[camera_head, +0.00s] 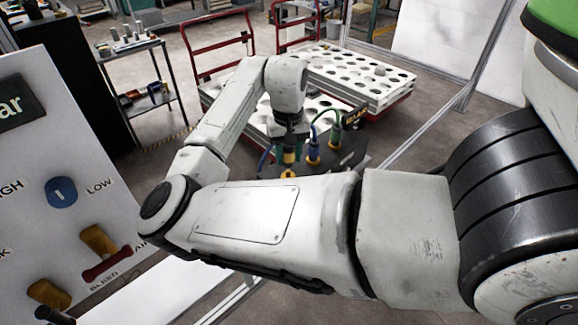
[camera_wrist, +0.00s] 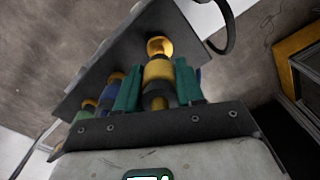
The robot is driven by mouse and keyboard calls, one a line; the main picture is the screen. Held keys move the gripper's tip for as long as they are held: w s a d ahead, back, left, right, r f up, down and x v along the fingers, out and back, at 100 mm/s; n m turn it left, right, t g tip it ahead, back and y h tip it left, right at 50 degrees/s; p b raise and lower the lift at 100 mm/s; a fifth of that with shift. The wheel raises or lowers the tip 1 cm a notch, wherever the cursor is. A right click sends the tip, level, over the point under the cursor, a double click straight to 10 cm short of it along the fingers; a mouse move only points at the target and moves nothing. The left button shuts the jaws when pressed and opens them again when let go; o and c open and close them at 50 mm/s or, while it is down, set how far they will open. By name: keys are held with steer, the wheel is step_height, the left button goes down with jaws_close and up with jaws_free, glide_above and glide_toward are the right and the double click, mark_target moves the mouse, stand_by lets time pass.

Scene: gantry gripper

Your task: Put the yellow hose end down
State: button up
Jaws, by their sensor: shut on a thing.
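My gripper (camera_wrist: 158,88) has teal fingers, shut on the sides of the yellow hose end (camera_wrist: 157,70). The hose end has a yellow band, dark collars and a brassy tip (camera_wrist: 159,46) in front of a dark grey plate (camera_wrist: 190,42). I cannot tell whether the tip touches the plate. In the head view my gripper (camera_head: 289,143) points down over the dark plate (camera_head: 345,160), with the yellow hose end (camera_head: 289,157) below it. A blue hose end (camera_head: 313,152) and a green hose end (camera_head: 335,130) stand to its right. My arm hides the plate's near part.
White perforated trays (camera_head: 365,75) on red-handled carts (camera_head: 218,45) stand behind. A panel (camera_head: 60,190) with knobs and a switch is at left. A shelf cart (camera_head: 140,80) with parts stands beyond it. Metal frame bars (camera_head: 430,125) cross at right.

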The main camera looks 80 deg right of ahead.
steer(key=shift+r, duration=0.35)
steer(key=s+a+f+b, duration=0.1)
steer(key=s+a+f, duration=0.1)
steer(key=a, duration=0.9)
steer(key=s+a+f+b, duration=0.2)
steer(key=a, duration=0.8)
steer(key=w+d+f, duration=0.1)
steer(key=w+f, duration=0.1)
steer(key=w, duration=0.2)
steer(key=w+d+f, duration=0.1)
steer(key=w+f, duration=0.2)
steer(key=w, duration=0.1)
steer(key=w+f, duration=0.3)
steer(key=w, duration=0.2)
steer(key=shift+d+f, duration=0.2)
steer(key=shift+d, duration=0.2)
steer(key=shift+w+d+f, duration=0.1)
steer(key=shift+w+f, duration=0.25)
steer(key=shift+f, duration=1.7)
